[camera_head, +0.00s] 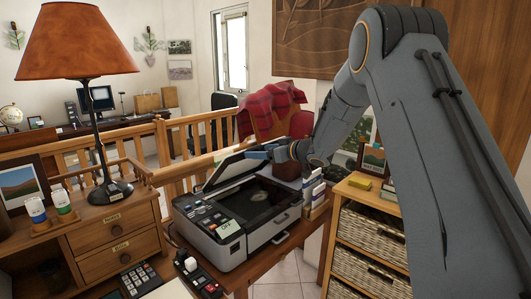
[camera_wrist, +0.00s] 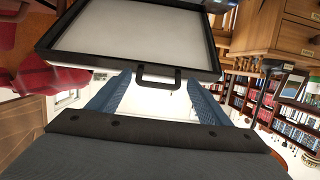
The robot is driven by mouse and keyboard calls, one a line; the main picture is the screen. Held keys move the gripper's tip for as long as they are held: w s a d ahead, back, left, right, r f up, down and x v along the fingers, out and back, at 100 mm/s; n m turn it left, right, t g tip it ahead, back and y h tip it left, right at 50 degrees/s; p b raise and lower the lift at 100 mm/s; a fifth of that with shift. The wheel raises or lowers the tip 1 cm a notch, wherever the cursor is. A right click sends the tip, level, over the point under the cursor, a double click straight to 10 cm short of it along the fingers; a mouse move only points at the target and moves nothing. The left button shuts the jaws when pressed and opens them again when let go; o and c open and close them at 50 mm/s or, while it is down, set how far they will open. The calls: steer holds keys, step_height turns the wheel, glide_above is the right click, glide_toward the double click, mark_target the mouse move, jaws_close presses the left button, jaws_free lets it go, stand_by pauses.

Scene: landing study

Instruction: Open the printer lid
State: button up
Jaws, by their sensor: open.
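The printer (camera_head: 235,225) stands on a wooden desk. Its lid (camera_head: 232,168) is raised and tilted up, and the dark scanning bed (camera_head: 260,200) below is uncovered. My gripper (camera_head: 262,153) is beside the raised edge of the lid. In the wrist view the lid (camera_wrist: 130,28) shows a pale panel in a dark frame, with a black handle (camera_wrist: 158,78) on its edge. The handle lies between the two spread blue fingers of my gripper (camera_wrist: 156,95), with space on both sides. I cannot tell whether anything touches.
A lamp (camera_head: 75,45) stands on a drawer unit (camera_head: 110,240) at left. A phone (camera_head: 140,279) lies in front of it. A shelf with wicker baskets (camera_head: 367,237) is at right, near my arm. A wooden railing (camera_head: 205,135) and a chair with a red plaid blanket (camera_head: 268,105) are behind.

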steer(key=shift+s+d+r, duration=0.1)
steer(key=shift+d+r, duration=0.05)
steer(key=shift+d, duration=0.15)
steer(key=b+v, duration=0.2)
steer(key=v, duration=0.5)
steer(key=shift+s+d, duration=0.2)
steer(key=shift+s, duration=0.05)
steer(key=shift+c, duration=0.3)
